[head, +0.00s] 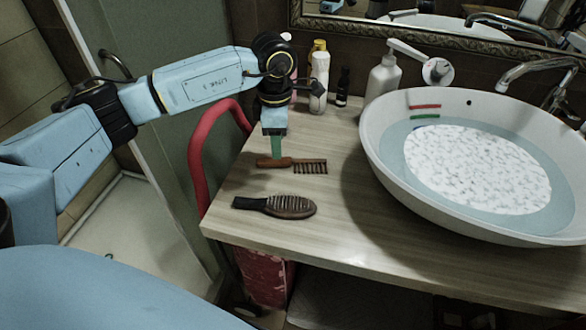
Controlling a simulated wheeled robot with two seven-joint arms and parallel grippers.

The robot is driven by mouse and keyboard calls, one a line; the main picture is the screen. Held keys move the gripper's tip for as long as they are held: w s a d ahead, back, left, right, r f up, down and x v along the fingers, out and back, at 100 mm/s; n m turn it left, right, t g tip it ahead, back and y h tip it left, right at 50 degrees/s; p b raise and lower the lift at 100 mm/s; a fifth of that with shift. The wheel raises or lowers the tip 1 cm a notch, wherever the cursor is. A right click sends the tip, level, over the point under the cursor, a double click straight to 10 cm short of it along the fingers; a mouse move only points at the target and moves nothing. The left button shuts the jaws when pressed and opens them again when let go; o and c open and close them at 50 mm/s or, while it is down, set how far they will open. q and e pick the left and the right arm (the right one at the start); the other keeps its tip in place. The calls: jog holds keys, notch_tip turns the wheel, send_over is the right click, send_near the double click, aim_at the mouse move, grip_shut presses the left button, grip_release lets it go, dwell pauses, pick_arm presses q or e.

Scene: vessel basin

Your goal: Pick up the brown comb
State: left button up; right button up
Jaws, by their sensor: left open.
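The brown comb (308,166) lies on the wooden counter, its handle to the left and its dark teeth to the right. My left gripper (277,155) points down from above, with its green fingers at the comb's handle. It is open; whether the fingers touch the handle or straddle it is hard to tell. My right gripper is not in view.
A hairbrush (290,206) lies just in front of the comb. A white basin (372,135) with water stands on the counter (340,235) at the right. Several bottles (319,80) stand at the back. A red curved rail (197,155) rises at the counter's left edge.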

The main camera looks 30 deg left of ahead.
pick_arm(q)
jog(key=shift+f, duration=0.4)
jog(key=f+b, duration=0.2)
jog(key=f, duration=0.1)
jog(key=f+b, duration=0.1)
jog(key=shift+a+f, duration=0.3)
jog(key=shift+a, duration=0.05)
jog(key=shift+s+a+f+b, duration=0.1)
jog(key=shift+f+b, duration=0.05)
jog(key=shift+b, duration=0.2)
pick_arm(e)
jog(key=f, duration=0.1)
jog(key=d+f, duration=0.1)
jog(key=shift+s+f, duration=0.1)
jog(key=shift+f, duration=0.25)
pick_arm(q)
grip_shut()
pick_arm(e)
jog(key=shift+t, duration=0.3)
pick_arm(q)
notch_tip(320, 180, up, 10)
jog(key=p, duration=0.1)
jog(key=shift+d, duration=0.3)
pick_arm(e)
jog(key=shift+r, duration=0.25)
